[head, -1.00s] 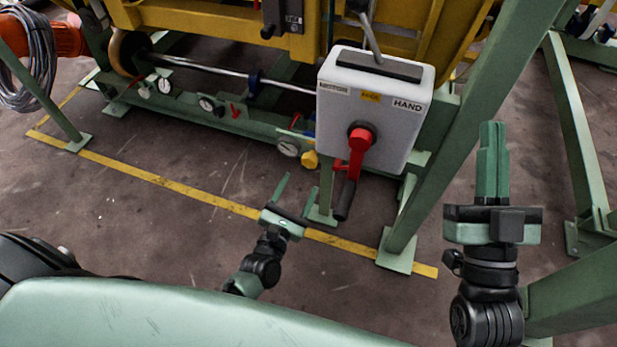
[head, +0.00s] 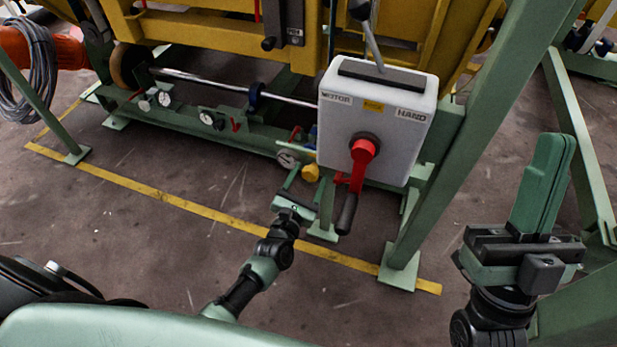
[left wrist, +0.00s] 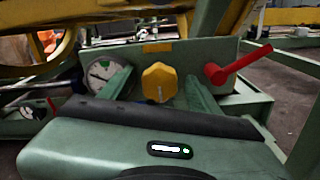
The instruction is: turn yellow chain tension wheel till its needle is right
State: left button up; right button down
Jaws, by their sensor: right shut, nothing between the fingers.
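The yellow wheel (head: 310,173) is a small knob low on the green rail; in the left wrist view the wheel (left wrist: 160,82) faces me between the two fingers. My left gripper (head: 306,181) is open and just in front of the wheel, with one finger on each side. I cannot tell whether a finger touches it. The white round gauge (head: 287,158) sits left of the wheel. In the left wrist view the gauge (left wrist: 101,75) is partly hidden by the left finger, and its needle is too small to read surely. My right gripper (head: 556,145) is shut and empty, far right.
A red lever (left wrist: 240,65) sticks out right of the wheel. The grey MOTOR/HAND box (head: 375,125) with its red-and-black handle (head: 354,185) hangs above and to the right. A green post (head: 450,165) stands right of it. The floor left of my left arm is clear.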

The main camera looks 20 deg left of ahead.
pick_arm(q)
grip_shut()
jog(key=shift+m, duration=0.4)
